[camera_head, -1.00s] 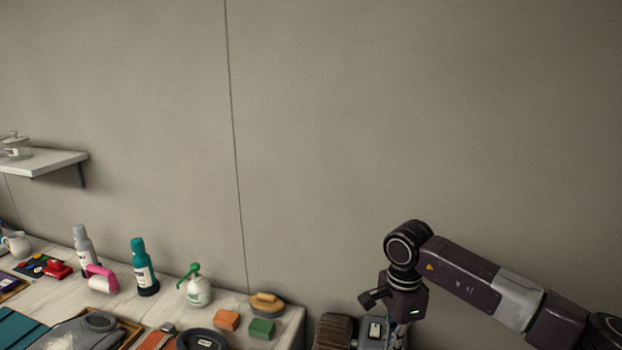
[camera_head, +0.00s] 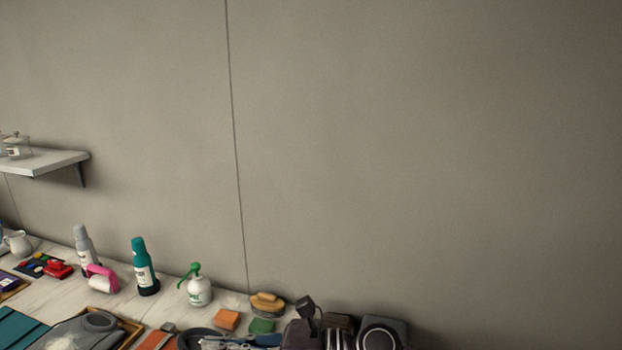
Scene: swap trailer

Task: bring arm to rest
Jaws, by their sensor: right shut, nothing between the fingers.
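My right gripper (camera_head: 214,343) shows at the bottom edge, pointing left, with its dark wrist to its right. Its fingers are shut with nothing between them. They overlap the dark round dish (camera_head: 190,338) and the front of the table in the picture; whether they touch anything I cannot tell. The lower part of the gripper is cut off by the frame. My left gripper is out of view.
The table (camera_head: 118,312) holds a teal bottle (camera_head: 144,268), a grey bottle (camera_head: 83,245), a white spray bottle (camera_head: 198,290), an orange sponge (camera_head: 226,319), a green sponge (camera_head: 262,326) and a brush (camera_head: 267,303). A wall shelf (camera_head: 50,162) is at left. The space above is clear.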

